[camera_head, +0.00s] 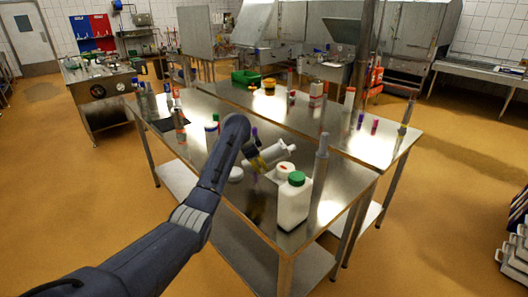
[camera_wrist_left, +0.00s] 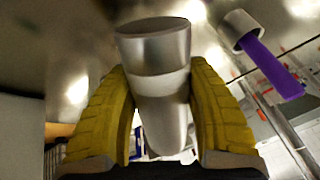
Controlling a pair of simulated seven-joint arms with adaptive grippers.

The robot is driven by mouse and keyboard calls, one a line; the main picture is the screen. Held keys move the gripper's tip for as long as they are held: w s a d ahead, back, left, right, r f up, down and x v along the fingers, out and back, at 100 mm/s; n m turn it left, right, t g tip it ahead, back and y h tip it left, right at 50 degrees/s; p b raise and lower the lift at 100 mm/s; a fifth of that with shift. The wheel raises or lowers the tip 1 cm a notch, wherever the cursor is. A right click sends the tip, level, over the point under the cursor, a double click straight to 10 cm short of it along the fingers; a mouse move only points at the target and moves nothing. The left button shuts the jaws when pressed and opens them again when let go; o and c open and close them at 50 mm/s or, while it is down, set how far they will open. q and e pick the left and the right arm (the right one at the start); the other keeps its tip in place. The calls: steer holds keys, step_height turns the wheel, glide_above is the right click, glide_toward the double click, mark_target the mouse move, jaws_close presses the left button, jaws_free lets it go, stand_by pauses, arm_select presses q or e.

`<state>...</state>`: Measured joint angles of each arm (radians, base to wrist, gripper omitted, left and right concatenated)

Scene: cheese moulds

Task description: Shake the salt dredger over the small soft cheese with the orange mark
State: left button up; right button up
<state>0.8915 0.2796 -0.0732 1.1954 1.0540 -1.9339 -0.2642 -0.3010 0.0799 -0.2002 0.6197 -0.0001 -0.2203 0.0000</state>
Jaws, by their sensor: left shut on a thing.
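My left gripper (camera_head: 256,160), with yellow fingers, is shut on the salt dredger (camera_head: 277,154), a grey metal cylinder. The dredger lies tilted well off upright, with its far end toward the right. In the left wrist view the steel dredger (camera_wrist_left: 158,85) sits between both fingers of the gripper (camera_wrist_left: 165,95). A small white round thing with an orange-red mark on top, which looks like the marked soft cheese (camera_head: 286,168), stands on the steel table just below the dredger's right end. I cannot tell whether they touch. No falling salt is visible. My right gripper is not in view.
A white bottle with a green cap (camera_head: 294,203) stands close in front of the cheese. A white round piece (camera_head: 236,174) lies left of the gripper. A grey upright cylinder (camera_head: 322,146) stands to the right. Several small items stand on the back table (camera_head: 345,128).

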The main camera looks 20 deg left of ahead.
arm_select(q)
steer(key=shift+r+g+y, duration=0.15)
steer(key=shift+g+y, duration=0.25)
steer(key=r+y, duration=0.1)
steer(key=r+g+y, duration=0.1)
steer(key=r+m+g, duration=0.1)
steer(key=r, duration=0.1)
steer(key=shift+s+a+y, duration=0.2)
steer(key=shift+a+y, duration=0.1)
steer(key=shift+y, duration=0.1)
steer(key=shift+r+g+y, duration=0.8)
steer(key=shift+r+y, duration=0.5)
steer(key=shift+r, duration=0.15)
stand_by(4.8)
